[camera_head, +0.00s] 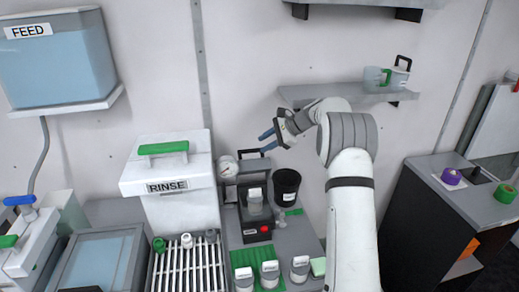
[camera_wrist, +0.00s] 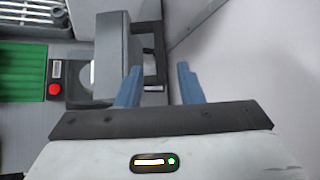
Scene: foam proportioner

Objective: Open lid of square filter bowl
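A grey, box-shaped housing (camera_head: 254,166) with a black bar handle (camera_head: 252,152) stands at the centre of the bench, beside a round gauge. It looks like the square filter bowl and lid, but no label confirms this. It looks shut. In the wrist view the housing (camera_wrist: 112,45) is ahead and left, with its black handle (camera_wrist: 160,60) on its right side. My gripper (camera_head: 265,139) is above the housing near the wall. Its two blue fingers (camera_wrist: 158,84) are apart with nothing between the tips. The handle lies beyond the fingers, in line with the gap; no contact shows.
A black cup (camera_head: 286,184) stands right of the housing, and a white RINSE tank (camera_head: 168,178) stands left. A jar (camera_head: 255,201) and a red button (camera_head: 265,229) are in front. A wall shelf (camera_head: 345,94) hangs above right. The wall is close behind my gripper.

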